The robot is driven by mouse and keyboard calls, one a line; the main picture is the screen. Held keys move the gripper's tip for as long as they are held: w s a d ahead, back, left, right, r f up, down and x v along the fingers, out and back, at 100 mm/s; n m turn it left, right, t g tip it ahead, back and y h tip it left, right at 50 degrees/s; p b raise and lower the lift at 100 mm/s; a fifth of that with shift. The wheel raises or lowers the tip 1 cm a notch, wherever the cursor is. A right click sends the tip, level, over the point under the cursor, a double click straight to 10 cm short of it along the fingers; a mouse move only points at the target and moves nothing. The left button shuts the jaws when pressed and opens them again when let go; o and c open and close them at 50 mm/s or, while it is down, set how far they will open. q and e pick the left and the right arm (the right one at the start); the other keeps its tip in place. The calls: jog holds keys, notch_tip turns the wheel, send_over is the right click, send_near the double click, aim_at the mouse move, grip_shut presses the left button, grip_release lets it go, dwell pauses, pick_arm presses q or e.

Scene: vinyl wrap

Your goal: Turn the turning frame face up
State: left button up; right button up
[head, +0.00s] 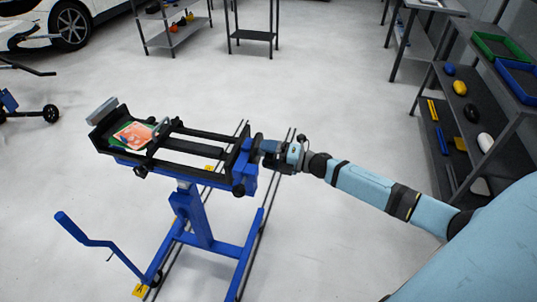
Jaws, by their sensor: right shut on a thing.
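The turning frame is a black rectangular frame (190,148) on a blue wheeled stand (195,212), left of the middle in the head view. Its top lies roughly level. A small panel with an orange and green print (133,134) sits at its left end, beside a grey block (101,111). My right gripper (268,148) is at the frame's right end, shut on a part there; the fingertips and the held part are small and partly hidden. My left gripper is not in view.
A blue crank-like handle (85,233) sticks out at the stand's lower left. Dark rails (272,200) run along the floor. A dark shelf unit (466,125) with bins and tools stands at the right. Shelves and a white car (70,22) are at the back. Open floor surrounds the stand.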

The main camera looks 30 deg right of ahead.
jog(key=o, duration=1.1)
jog(key=shift+s+d+f, duration=0.15)
jog(key=shift+s+d, duration=0.25)
jog(key=shift+s, duration=0.05)
jog(key=b+v, duration=0.1)
jog(key=v, duration=1.1)
jog(key=shift+s+d+b, duration=0.25)
jog(key=shift+d+b, duration=0.05)
jog(key=shift+b, duration=0.05)
jog(key=s+a+f+m+g+h+p, duration=0.1)
jog(key=s+a+m+h+p, duration=0.3)
jog(key=s+a+m, duration=0.4)
jog(key=s+a+f+m+g+h+p, duration=0.1)
jog(key=s+a+f+m+h+p, duration=0.2)
jog(key=a+m, duration=1.4)
jog(key=s+h+p, duration=0.1)
jog(key=s+p, duration=0.2)
jog(key=s, duration=0.3)
jog(key=shift+a+f+g, duration=0.15)
jog(key=shift+f+g, duration=0.05)
jog(key=shift+g, duration=0.2)
